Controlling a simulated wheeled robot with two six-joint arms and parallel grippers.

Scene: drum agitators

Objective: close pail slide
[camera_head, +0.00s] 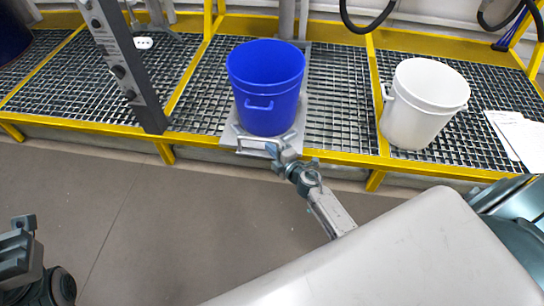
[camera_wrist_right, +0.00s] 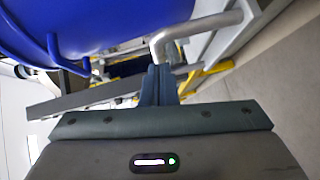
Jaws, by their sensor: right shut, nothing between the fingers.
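The blue pail (camera_head: 266,90) stands upright on a light grey slide plate (camera_head: 232,134) set on the yellow-edged grating. A pale metal handle (camera_head: 251,152) sits at the plate's front edge. My right gripper (camera_head: 273,150) is at the right end of this handle, just below the pail. In the right wrist view its fingers (camera_wrist_right: 158,84) are shut together with nothing between them. The bent grey handle tube (camera_wrist_right: 205,30) runs close by the fingertips; I cannot tell if they touch. The pail fills the upper left there (camera_wrist_right: 90,25). My left gripper (camera_head: 24,245) is at the lower left, away from the slide, its jaws unclear.
A white pail (camera_head: 418,105) stands on the grating to the right, with white sheets (camera_head: 516,135) beyond it. A grey upright post (camera_head: 125,70) rises left of the blue pail. A yellow rail (camera_head: 345,160) edges the platform. The floor (camera_head: 130,220) in front is clear.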

